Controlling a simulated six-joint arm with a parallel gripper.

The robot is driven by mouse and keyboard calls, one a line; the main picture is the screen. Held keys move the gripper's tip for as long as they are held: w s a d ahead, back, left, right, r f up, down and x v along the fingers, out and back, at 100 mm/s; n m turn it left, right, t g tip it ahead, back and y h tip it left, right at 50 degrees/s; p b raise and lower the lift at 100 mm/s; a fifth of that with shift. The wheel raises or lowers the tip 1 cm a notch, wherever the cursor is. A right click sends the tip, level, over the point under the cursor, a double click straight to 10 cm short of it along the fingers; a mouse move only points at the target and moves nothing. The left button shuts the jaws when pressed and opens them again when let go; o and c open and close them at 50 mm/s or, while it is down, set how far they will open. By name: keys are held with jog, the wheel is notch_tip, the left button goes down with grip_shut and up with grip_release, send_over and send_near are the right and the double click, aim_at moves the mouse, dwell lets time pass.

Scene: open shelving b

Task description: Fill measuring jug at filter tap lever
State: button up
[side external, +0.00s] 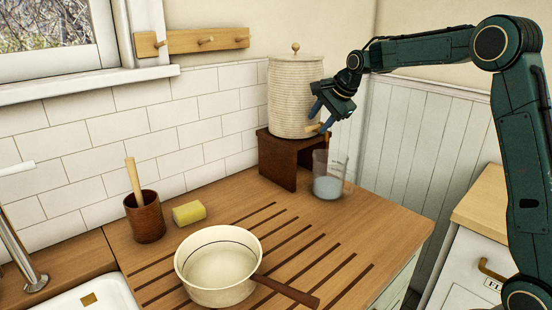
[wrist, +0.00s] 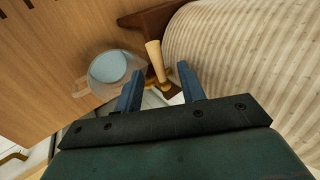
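The ribbed cream filter crock (side external: 294,95) stands on a brown wooden stand (side external: 272,158). Its tap has a pale wooden lever (side external: 315,127), also in the wrist view (wrist: 154,57). The clear measuring jug (side external: 340,160) stands upright on the counter just in front of the stand, with pale blue-grey water in its lower part; in the wrist view the water (wrist: 108,67) shows from above. My gripper (side external: 321,117) is at the tap, its blue fingers open (wrist: 160,78). The lever shows between the fingers; contact is unclear. The spout is mostly hidden.
A cream saucepan (side external: 219,268) with a brown handle sits on the grooved wooden counter (side external: 385,222). A yellow sponge (side external: 189,213) and a brown pot (side external: 145,220) with a wooden stick stand behind it. The sink (side external: 85,300) is at lower left.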

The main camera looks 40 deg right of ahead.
jog(key=v, duration=1.3)
jog(key=shift+s, duration=0.1)
jog(key=s+a+f+n, duration=0.2)
jog(key=s+a+n, duration=0.85)
jog(key=s, duration=0.55)
jog(key=s+a+f+n, duration=0.2)
jog(key=s+f+n, duration=0.2)
jog(key=s, duration=0.3)
jog(key=s+a+f+n+g, duration=0.1)
jog(key=s+a+f+n, duration=0.2)
jog(key=s+f, duration=0.2)
jog(key=s, duration=0.3)
jog(key=shift+s+n, duration=0.25)
jog(key=shift+n, duration=0.1)
